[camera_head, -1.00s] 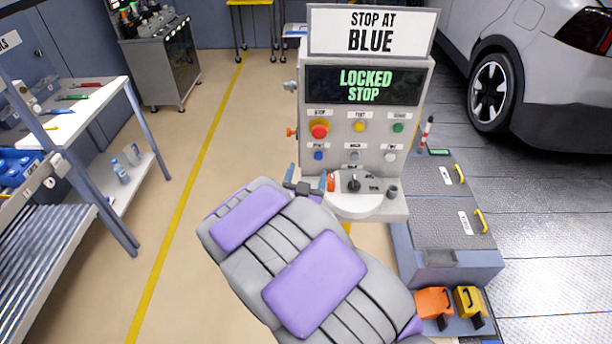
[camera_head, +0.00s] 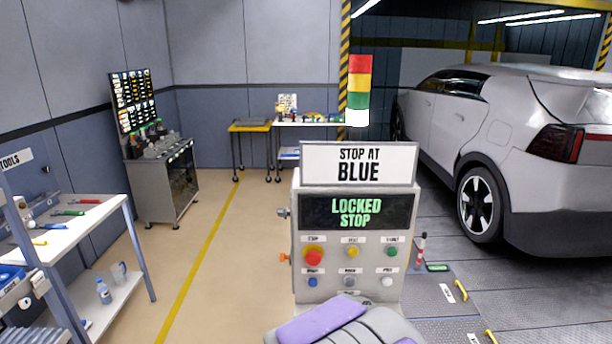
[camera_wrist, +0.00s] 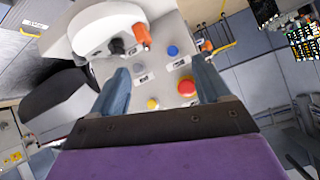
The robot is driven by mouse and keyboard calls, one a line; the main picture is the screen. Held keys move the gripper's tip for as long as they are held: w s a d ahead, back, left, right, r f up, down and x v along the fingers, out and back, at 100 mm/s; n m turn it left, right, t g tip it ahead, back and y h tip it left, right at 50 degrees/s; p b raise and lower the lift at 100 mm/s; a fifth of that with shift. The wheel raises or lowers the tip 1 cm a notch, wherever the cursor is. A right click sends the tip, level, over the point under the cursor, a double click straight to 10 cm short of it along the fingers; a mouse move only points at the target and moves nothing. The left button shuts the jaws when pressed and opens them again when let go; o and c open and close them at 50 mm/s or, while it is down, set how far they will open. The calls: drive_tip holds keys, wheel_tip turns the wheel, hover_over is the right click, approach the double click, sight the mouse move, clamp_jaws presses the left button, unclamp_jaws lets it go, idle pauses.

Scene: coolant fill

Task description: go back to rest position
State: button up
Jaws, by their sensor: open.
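My gripper (camera_wrist: 163,92) shows in the wrist view, its two blue-grey fingers apart with nothing between them. Beyond the fingers in that view is the control panel, with a red button (camera_wrist: 186,87), a blue button (camera_wrist: 172,50) and an orange part (camera_wrist: 141,36). In the head view the control console (camera_head: 350,240) stands at centre, its screen (camera_head: 357,212) reading "LOCKED STOP" under a sign (camera_head: 359,164) reading "STOP AT BLUE". My grey and purple arm shows at the bottom of the head view; the gripper itself is out of that frame.
A white car (camera_head: 500,150) stands at right. A workbench (camera_head: 75,225) with tools is at left and a grey cabinet (camera_head: 165,185) stands farther back. The floor between the bench and the console (camera_head: 230,260) is clear, with a yellow line.

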drive_tip(key=s+d+r+n+g, duration=0.1)
drive_tip(key=s+d+g, duration=0.3)
drive_tip(key=s, duration=0.8)
drive_tip(key=s+d+r+n+g, duration=0.1)
drive_tip(key=s+d+r+g, duration=0.3)
drive_tip(key=s, duration=0.8)
drive_tip(key=s+d+r+n+g, duration=0.1)
drive_tip(key=s+d+g, duration=0.3)
drive_tip(key=s, duration=0.8)
drive_tip(key=shift+s+d+r+n+g, duration=0.15)
drive_tip(key=shift+d+r+n+g, duration=0.25)
drive_tip(key=shift+r, duration=0.35)
